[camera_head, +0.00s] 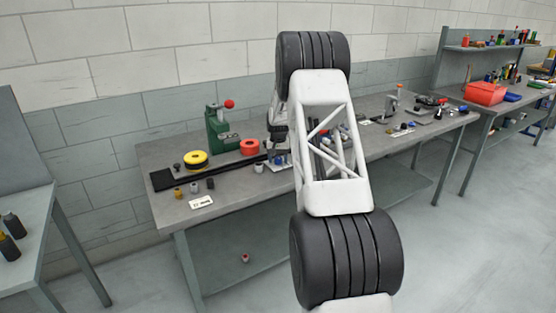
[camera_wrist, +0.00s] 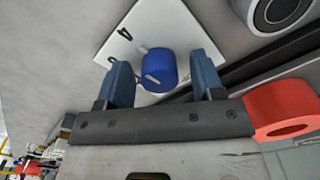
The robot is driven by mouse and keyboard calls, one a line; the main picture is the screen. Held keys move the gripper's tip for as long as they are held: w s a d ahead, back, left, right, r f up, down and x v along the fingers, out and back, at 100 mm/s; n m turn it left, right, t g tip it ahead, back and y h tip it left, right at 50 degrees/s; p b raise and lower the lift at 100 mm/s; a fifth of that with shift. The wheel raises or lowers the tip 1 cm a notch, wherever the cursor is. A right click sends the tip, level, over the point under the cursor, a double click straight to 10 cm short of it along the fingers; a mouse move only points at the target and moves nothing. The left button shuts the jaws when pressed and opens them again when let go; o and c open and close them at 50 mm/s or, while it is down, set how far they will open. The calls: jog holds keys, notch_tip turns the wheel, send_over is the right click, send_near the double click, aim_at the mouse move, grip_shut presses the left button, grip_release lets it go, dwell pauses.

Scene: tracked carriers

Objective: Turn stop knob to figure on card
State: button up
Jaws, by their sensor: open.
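In the wrist view, a blue knob (camera_wrist: 160,72) with a pale line across its face stands on a white plate (camera_wrist: 118,22). The plate bears dark marks near its left side; I cannot read them clearly. My gripper (camera_wrist: 156,62) is open, with one blue-grey finger on either side of the knob. A gap shows on both sides, so the fingers look apart from the knob. In the head view, a small white card (camera_head: 201,202) with dark figures lies near the bench's front left edge; the figures are too small to read. My arm hides much of the knob area there.
On the workbench (camera_head: 225,205), a black rail (camera_head: 228,171) runs behind the card. A yellow roll (camera_head: 195,160), a red ring (camera_head: 250,147) and a green press (camera_head: 219,130) stand near it. In the wrist view, the red ring (camera_wrist: 283,106) is right of my gripper.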

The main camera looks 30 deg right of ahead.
jog(key=c, duration=0.9)
jog(key=shift+n, duration=0.5)
jog(key=n, duration=1.2)
jog(key=shift+n, duration=2.5)
